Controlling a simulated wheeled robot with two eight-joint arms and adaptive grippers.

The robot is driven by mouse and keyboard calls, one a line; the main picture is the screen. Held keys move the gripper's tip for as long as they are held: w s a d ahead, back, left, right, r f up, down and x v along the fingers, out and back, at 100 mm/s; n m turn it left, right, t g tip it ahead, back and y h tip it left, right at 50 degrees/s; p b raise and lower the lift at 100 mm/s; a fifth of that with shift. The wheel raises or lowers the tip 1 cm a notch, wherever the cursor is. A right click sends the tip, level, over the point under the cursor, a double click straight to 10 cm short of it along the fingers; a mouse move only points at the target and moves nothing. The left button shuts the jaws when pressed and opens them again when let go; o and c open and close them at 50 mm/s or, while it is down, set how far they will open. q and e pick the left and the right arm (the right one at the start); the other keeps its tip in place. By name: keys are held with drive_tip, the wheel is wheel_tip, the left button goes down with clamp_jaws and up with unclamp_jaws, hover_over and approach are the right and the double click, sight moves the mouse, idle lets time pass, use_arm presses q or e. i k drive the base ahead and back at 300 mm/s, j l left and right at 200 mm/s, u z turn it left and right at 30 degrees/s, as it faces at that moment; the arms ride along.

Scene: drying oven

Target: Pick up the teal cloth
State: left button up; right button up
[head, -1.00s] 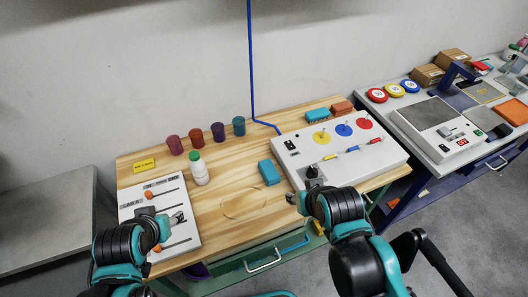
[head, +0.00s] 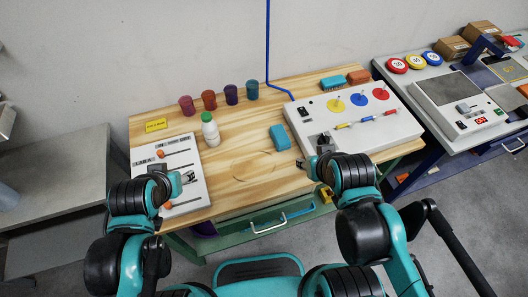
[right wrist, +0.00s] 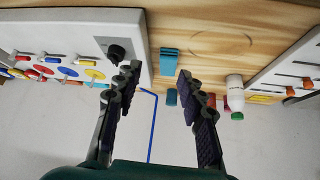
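The teal cloth (head: 280,137), a small folded block, lies flat on the wooden table just left of the white panel. It also shows in the right wrist view (right wrist: 169,60), beyond the gap between the fingers. My right gripper (right wrist: 158,80) is open and empty in that view. In the head view my right gripper (head: 308,163) is over the panel's near left corner, right of and nearer than the cloth. My left gripper (head: 188,177) is over the white slider board at the left; its finger opening is too small to judge.
A white bottle (head: 210,130) stands left of the cloth, with several coloured cups (head: 231,94) behind. The white panel (head: 355,117) with knobs and coloured handles borders the cloth's right. A teal brush-like block (head: 333,83) lies at the back. The table's near middle is clear.

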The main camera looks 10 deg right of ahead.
sight(282, 141)
drive_tip(key=l+u, duration=0.45)
drive_tip(key=l, duration=0.15)
drive_tip(key=k+l+u, duration=0.1)
drive_tip(key=l+u, duration=0.35)
drive_tip(key=l, duration=0.15)
